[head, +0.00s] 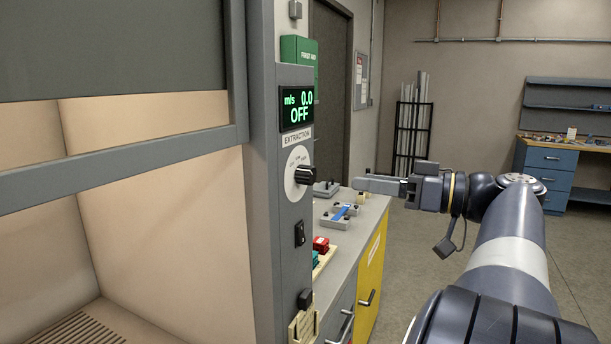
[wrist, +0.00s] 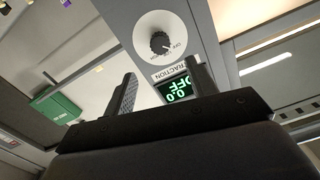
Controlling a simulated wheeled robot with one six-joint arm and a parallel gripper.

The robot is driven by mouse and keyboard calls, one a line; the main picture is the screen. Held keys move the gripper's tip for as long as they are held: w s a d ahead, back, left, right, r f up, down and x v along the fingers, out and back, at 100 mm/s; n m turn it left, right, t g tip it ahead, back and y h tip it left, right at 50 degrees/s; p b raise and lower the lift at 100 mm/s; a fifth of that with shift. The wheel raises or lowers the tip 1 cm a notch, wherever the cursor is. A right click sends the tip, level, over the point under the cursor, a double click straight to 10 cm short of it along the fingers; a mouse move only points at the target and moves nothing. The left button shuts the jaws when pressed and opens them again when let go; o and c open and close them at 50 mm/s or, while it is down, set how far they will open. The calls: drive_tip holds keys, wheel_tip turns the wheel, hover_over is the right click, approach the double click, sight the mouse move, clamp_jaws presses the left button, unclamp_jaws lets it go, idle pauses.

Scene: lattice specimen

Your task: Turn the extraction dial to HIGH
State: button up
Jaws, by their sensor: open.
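The extraction dial (head: 305,175) is a black knob on a round white plate, set in the grey column of the fume hood. It also shows in the wrist view (wrist: 160,43), above and between the fingers. The display (head: 297,108) above it reads "m/s 0.0" and "OFF" in green. The knob's pointer is too small to read surely. My gripper (head: 358,184) is to the right of the dial in the head view, pointing toward the column. In the wrist view my gripper (wrist: 163,84) has its two fingers spread, with nothing between them. It is apart from the knob.
Below the dial are a black rocker switch (head: 299,233) and a socket (head: 303,326). A grey bench (head: 367,223) carries clamps and red and green items. A green first-aid box (head: 299,50) hangs behind the column. Open floor (head: 424,240) lies beyond the bench.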

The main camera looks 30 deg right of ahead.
sight(313, 175)
drive_tip(key=p+x, duration=0.1)
drive_tip(key=x, duration=0.9)
drive_tip(key=shift+w+a+p, duration=0.25)
drive_tip(key=shift+a+p, duration=0.05)
drive_tip(key=shift+p, duration=0.1)
drive_tip(key=shift+c, duration=0.2)
drive_tip(key=c, duration=0.9)
